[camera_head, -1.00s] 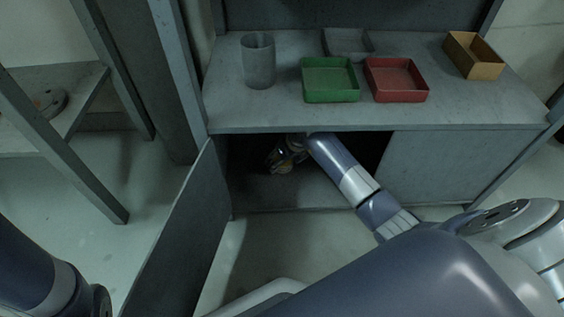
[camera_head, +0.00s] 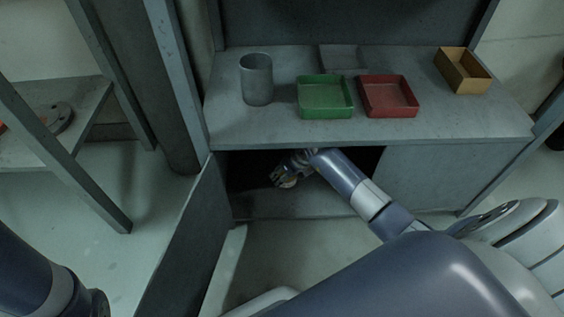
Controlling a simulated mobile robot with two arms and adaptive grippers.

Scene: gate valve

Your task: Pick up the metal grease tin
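My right arm reaches into the dark open compartment under the workbench. Its gripper (camera_head: 284,179) is inside, small and in shadow, and I cannot tell whether it is open or shut. A pale and yellowish patch shows at its fingers, too unclear to name as the grease tin or as part of the gripper. No grease tin can be made out for certain; much of the compartment is dark or hidden by my arm. My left arm shows at the bottom left edge, its gripper out of view.
On the workbench (camera_head: 230,128) stand a grey metal cup (camera_head: 257,82), a green tray (camera_head: 325,110), a red tray (camera_head: 388,109), a grey tray (camera_head: 342,57) and a yellow-brown box (camera_head: 463,70). The open cabinet door (camera_head: 185,245) stands left of my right arm. A shelf (camera_head: 85,135) is at the left.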

